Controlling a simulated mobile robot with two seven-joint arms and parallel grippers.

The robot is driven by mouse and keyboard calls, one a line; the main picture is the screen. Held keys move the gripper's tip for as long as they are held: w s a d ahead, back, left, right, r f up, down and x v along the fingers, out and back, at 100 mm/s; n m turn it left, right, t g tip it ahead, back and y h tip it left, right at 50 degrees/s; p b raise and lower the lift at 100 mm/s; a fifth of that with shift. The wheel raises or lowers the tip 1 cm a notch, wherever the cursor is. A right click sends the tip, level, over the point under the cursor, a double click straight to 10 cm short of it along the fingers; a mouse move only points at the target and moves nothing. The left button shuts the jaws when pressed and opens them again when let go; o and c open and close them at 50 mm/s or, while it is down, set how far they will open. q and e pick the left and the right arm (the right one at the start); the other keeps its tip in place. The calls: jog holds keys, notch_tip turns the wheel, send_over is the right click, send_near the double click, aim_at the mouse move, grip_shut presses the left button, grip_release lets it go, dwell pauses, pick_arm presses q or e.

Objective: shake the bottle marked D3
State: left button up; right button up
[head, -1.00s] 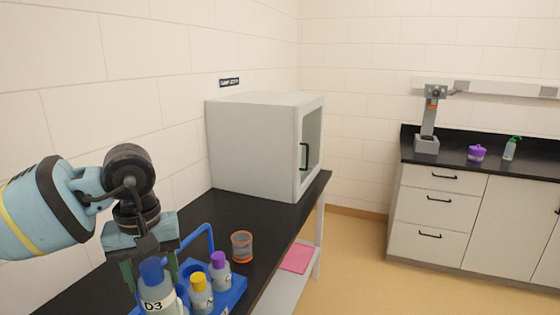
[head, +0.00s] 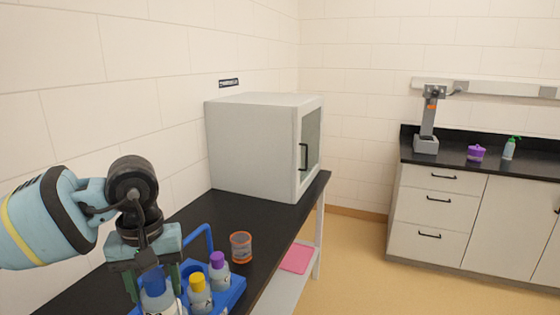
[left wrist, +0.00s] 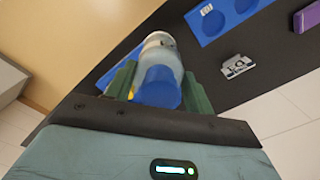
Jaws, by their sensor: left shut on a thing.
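The bottle (head: 153,282) has a blue cap and clear grey body. Its D3 label, legible a second ago, is now mostly out of the head view. My left gripper (head: 154,287) is shut on this bottle, one green finger on each side. In the left wrist view the blue-capped bottle (left wrist: 158,88) sits between the fingers. The blue rack (head: 238,292) with a raised handle is right beside it. A yellow-capped bottle (head: 199,296) and a purple-capped bottle (head: 219,272) stand in the rack. The bottle's bottom is hidden. My right gripper is not in view.
An orange-rimmed clear cup (head: 241,248) stands on the black bench just beyond the rack. A grey cabinet (head: 250,150) stands at the bench's far end. A pink sheet (head: 297,258) lies on the shelf below. Free bench top lies between rack and cabinet.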

pick_arm(q)
jog(key=r, duration=0.5)
jog(key=w+r, duration=0.1)
jog(key=r, duration=0.2)
jog(key=shift+a+r, duration=0.2)
jog(key=f, duration=0.5)
jog(key=s+f, duration=0.1)
jog(key=f, duration=0.1)
jog(key=shift+d+f, duration=0.25)
jog(key=shift+w+a, duration=0.25)
jog(key=shift+w, duration=0.1)
jog(key=shift+d, duration=0.1)
jog(key=shift+s+d, duration=0.1)
